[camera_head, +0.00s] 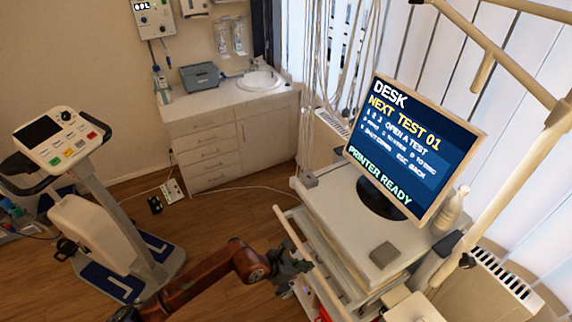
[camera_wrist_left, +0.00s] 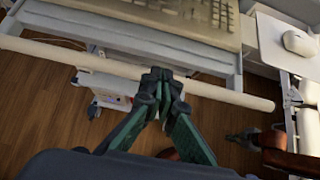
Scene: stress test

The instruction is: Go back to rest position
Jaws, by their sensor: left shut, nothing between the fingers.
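My left gripper (camera_head: 297,264) is at the end of a brown arm that comes in from the lower left in the head view. It is beside the near left edge of the white cart (camera_head: 345,205). In the left wrist view its two dark green fingers (camera_wrist_left: 161,78) meet at the tips, shut with nothing between them. They show in front of a pale rail (camera_wrist_left: 218,94) of the cart; I cannot tell whether they touch it. At the right of the left wrist view, part of my right gripper (camera_wrist_left: 243,138) shows on a brown arm, small and dark. Its fingers are unclear.
A monitor (camera_head: 415,140) stands on the cart. A keyboard (camera_wrist_left: 185,18) and a white mouse (camera_wrist_left: 299,42) lie close by in the left wrist view. An exercise machine (camera_head: 95,215) stands at the left. A sink cabinet (camera_head: 230,135) is at the back. Wooden floor lies open between.

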